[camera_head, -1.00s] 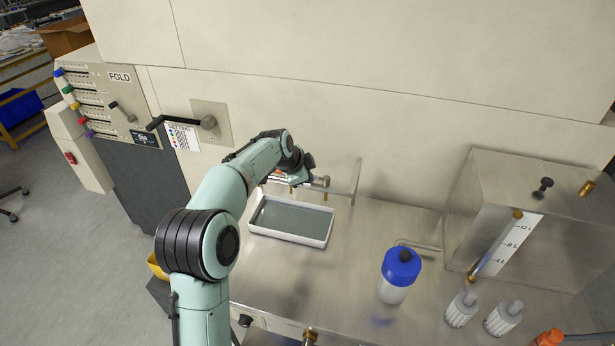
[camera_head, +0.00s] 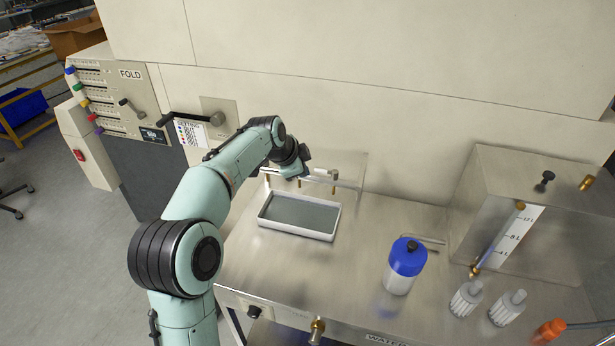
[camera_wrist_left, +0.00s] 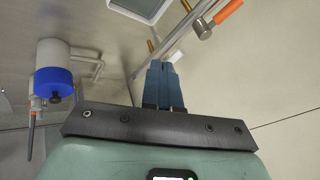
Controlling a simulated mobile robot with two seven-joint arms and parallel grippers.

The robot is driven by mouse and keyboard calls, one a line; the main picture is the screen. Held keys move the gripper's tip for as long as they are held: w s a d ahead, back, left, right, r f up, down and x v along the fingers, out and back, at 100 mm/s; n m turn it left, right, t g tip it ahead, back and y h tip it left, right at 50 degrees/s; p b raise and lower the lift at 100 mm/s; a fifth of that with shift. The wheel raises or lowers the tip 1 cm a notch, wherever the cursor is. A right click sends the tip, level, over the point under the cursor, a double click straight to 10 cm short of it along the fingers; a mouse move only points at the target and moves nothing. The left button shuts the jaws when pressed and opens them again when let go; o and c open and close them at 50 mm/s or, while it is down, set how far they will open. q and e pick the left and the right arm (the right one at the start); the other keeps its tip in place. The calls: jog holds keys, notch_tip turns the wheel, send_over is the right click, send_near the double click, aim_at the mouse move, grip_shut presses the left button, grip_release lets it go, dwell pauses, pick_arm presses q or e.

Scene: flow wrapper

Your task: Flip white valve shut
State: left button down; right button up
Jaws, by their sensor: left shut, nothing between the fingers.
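My left gripper (camera_head: 304,163) is at the pipe rail (camera_head: 352,184) behind the tray, its fingers partly hidden by my wrist. In the left wrist view its blue fingers (camera_wrist_left: 163,72) are together and empty, pointing at the rail (camera_wrist_left: 178,42). Brass outlets (camera_head: 333,188) hang from the rail. A valve with an orange handle (camera_wrist_left: 229,11) and a metal body (camera_wrist_left: 202,29) shows beyond the fingertips, to their right, apart from them. My right gripper is not in view.
A white-rimmed tray (camera_head: 267,225) sits below the rail. A blue-capped bottle (camera_head: 405,264), white ribbed bottles (camera_head: 466,299) and a metal tank (camera_head: 530,190) stand to the right. A beige wall (camera_head: 400,130) rises behind. A black crank (camera_head: 188,118) juts out at left.

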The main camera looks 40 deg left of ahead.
pick_arm(q)
jog(key=r, duration=0.1)
jog(key=s+r, duration=0.1)
jog(key=r, duration=0.2)
jog(key=shift+s+a, duration=0.4)
